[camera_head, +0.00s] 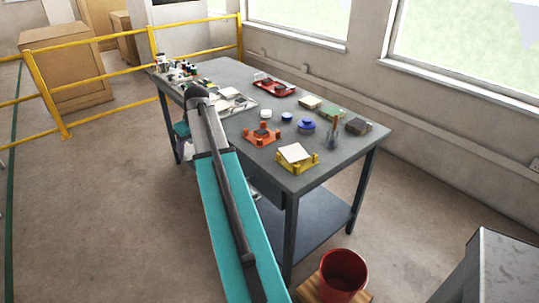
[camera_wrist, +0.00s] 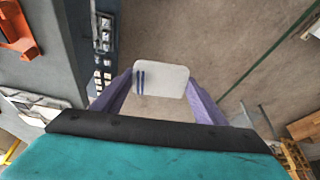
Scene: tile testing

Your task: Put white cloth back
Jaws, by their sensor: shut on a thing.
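The white cloth (camera_wrist: 162,76), a small pale rounded piece with two blue stripes, shows in the wrist view. My gripper (camera_wrist: 161,90) is shut on it, one purple finger at each side. Bare floor shows behind it; the grey table (camera_wrist: 58,62) is to the left. In the head view my arm reaches to the table's left side, and the arm hides the gripper and the cloth.
On the table (camera_head: 225,70) stand a red tray (camera_head: 275,88), an orange holder (camera_head: 262,134), a yellow holder (camera_head: 298,165) with a white tile, a blue bowl (camera_head: 306,127) and several bottles at the far end. A yellow railing (camera_head: 105,76) runs behind. A red bucket (camera_head: 343,275) stands in front.

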